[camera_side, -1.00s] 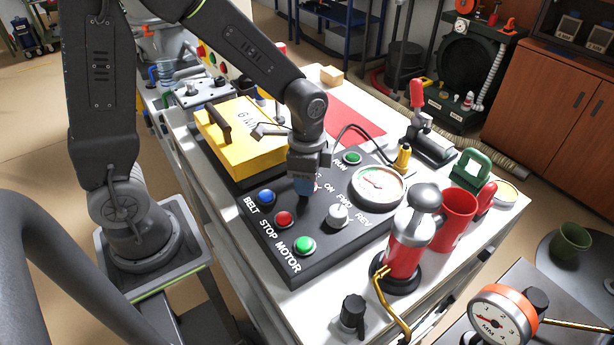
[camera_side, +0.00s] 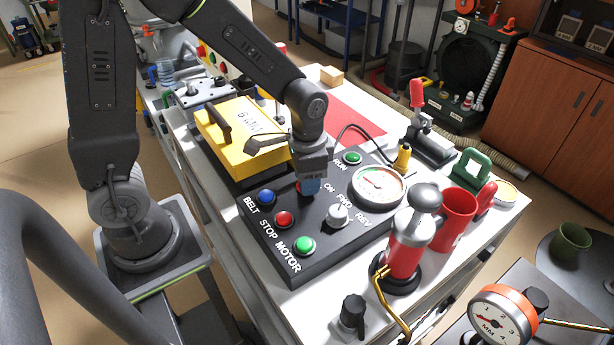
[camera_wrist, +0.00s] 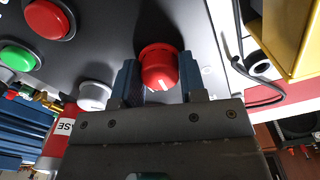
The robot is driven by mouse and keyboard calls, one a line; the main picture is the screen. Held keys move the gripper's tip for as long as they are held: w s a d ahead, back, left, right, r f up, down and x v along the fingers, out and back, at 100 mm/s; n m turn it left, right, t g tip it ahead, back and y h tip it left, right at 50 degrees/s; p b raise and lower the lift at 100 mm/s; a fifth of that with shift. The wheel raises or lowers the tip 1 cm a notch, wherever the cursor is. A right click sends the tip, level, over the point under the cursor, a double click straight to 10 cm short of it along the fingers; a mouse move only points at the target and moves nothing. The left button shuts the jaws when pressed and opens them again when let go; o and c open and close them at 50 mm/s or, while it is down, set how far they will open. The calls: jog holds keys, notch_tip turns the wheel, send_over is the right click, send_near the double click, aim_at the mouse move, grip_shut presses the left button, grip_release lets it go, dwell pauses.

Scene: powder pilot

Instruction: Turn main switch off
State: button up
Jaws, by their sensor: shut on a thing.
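The main switch is a red round knob (camera_wrist: 158,66) with a white pointer line, on the dark control panel (camera_side: 290,264). In the wrist view it sits between the two blue fingers of my gripper (camera_wrist: 158,78). My gripper is shut on the knob. In the side view my gripper (camera_side: 310,187) points down at the panel beside the ON label, and its fingers hide most of the knob. Only a bit of red shows at their left edge.
Near the gripper are a grey knob (camera_side: 337,215), a dial gauge (camera_side: 379,185), a green RUN button (camera_side: 352,158) and blue, red and green buttons along the panel's front. A yellow box (camera_side: 240,143) with a handle stands close behind the gripper on the left.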

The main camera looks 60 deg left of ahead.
jog(key=n, duration=0.4)
jog(key=shift+n, duration=2.3)
jog(key=o, duration=0.9)
notch_tip(320, 180, up, 14)
